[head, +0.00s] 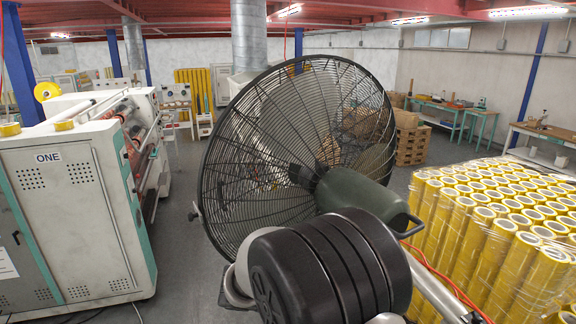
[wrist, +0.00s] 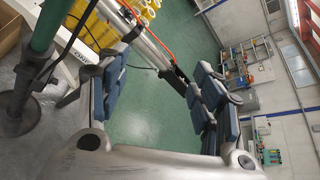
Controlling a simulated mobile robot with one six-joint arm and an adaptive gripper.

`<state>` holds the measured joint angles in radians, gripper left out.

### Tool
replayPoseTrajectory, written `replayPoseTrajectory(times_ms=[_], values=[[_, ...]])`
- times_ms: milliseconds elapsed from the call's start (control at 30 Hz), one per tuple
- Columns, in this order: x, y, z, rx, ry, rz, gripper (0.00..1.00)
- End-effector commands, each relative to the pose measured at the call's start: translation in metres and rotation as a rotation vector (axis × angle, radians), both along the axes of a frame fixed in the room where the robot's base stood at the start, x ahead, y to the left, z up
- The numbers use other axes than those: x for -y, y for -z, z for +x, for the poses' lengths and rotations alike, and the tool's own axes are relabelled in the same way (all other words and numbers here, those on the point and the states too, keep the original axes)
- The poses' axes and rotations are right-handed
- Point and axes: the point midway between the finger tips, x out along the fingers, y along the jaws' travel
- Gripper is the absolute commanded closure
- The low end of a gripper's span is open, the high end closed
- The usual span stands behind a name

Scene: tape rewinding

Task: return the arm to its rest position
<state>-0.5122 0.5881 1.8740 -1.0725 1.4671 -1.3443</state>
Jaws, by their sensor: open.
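My gripper (wrist: 163,64) shows in the wrist view with its two blue-padded fingers spread wide apart. Nothing is between the fingers; the green floor (wrist: 150,120) shows through the gap. I cannot make out my gripper in the head view. The wrist view is tilted, with the benches and the wall on its right side.
A large caged fan (head: 290,150) stands close ahead in the head view. Wrapped yellow rolls (head: 490,230) stand at the right. A white machine marked ONE (head: 60,210) stands at the left. An orange cable (wrist: 148,32) crosses the wrist view. Floor (head: 180,240) is clear between machine and fan.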

Motion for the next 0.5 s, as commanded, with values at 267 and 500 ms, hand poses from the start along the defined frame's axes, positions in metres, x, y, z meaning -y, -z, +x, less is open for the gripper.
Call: replayPoseTrajectory(times_ms=[267, 500], values=[[0.047, 0.043, -0.098, 0.515, 0.555, 0.463, 0.4], [0.043, 0.091, -0.172, 0.959, 1.099, 0.796, 0.4]])
